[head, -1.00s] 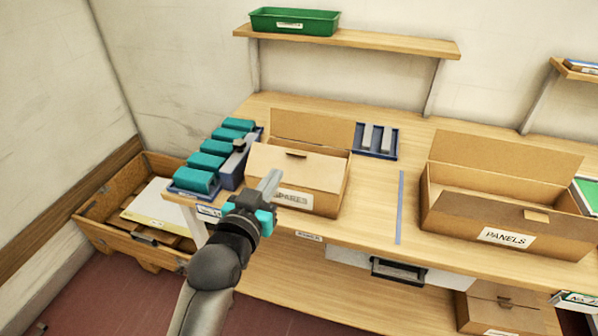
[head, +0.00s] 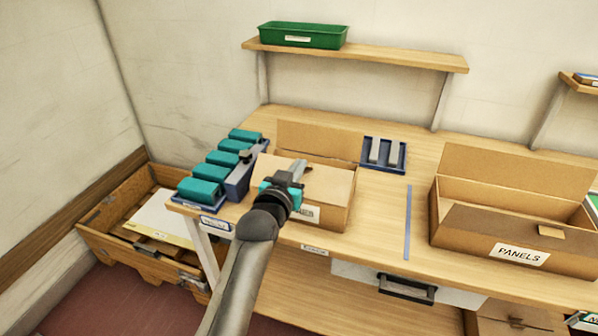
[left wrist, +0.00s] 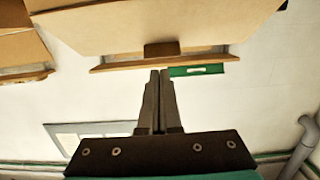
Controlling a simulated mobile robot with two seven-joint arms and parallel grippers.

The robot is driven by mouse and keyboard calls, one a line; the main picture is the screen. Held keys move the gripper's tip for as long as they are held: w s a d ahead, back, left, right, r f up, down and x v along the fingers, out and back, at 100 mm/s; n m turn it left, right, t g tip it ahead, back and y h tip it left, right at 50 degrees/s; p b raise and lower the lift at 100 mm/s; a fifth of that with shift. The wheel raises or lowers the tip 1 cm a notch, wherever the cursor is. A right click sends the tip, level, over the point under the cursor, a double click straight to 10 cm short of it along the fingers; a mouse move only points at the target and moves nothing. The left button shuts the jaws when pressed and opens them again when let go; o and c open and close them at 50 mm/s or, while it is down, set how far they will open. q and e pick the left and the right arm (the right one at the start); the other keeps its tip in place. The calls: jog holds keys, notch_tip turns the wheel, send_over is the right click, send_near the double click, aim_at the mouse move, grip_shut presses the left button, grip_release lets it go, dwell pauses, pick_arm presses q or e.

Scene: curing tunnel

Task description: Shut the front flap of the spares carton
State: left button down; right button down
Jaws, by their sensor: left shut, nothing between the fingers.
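The spares carton (head: 336,212) is a brown cardboard box on the bench, its label partly hidden by my left gripper. Its rear flap (head: 320,140) stands up. Its front flap (head: 325,182) leans inward over the opening, covering much of it; whether it lies fully flat I cannot tell. My left gripper (head: 301,167) is shut and empty, in front of and over this flap; contact is unclear. In the left wrist view the shut fingers (left wrist: 160,73) point at the flap's edge (left wrist: 160,22), close to its dark tab (left wrist: 162,49). My right gripper is not in view.
Teal blocks (head: 220,172) in blue holders stand left of the carton. A blue tray (head: 383,154) with grey pieces lies behind right. The open panels carton (head: 470,236) stands farther right, past a blue strip (head: 408,222). A shelf (head: 370,56) holds a green bin (head: 303,36).

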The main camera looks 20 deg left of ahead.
pick_arm(q)
jog(key=shift+w+f, duration=0.35)
jog(key=shift+f, duration=0.1)
jog(key=shift+w+r+p, duration=0.1)
jog(key=shift+r+p, duration=0.05)
jog(key=shift+p, duration=0.4)
jog(key=shift+g, duration=0.3)
jog(key=shift+w+p, duration=0.1)
jog(key=shift+p, duration=0.25)
